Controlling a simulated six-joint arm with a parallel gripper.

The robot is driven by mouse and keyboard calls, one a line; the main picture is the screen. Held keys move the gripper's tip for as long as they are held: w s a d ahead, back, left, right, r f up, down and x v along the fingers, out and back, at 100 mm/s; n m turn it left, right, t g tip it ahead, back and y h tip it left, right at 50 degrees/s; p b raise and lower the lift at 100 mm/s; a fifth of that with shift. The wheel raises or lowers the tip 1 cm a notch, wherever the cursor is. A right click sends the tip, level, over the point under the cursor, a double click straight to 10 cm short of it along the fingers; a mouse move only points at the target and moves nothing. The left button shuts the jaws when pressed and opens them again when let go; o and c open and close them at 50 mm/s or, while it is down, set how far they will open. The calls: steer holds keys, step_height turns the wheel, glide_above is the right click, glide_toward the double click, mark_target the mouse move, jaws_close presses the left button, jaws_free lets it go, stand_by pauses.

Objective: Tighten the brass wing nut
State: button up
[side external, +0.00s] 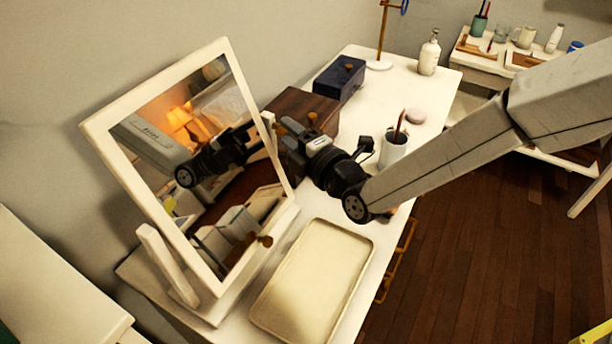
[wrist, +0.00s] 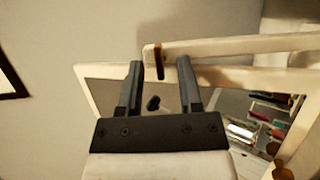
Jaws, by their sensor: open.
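The white-framed tilting mirror (side external: 108,150) stands on the white table between white posts. A slotted white post (wrist: 215,48) lies just beyond the fingertips. A brass-coloured knob (wrist: 283,172) is at the lower right.
A cream tray (side external: 315,285) lies in front of the mirror. A wooden box (side external: 302,103) and a dark blue box (side external: 338,78) stand behind my gripper. A white cup (side external: 394,152) stands near my forearm. A white bottle (side external: 429,55) is at the far end.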

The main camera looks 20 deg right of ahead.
steer(key=shift+w+a, duration=0.25)
steer(key=shift+w, duration=0.4)
jaws_close()
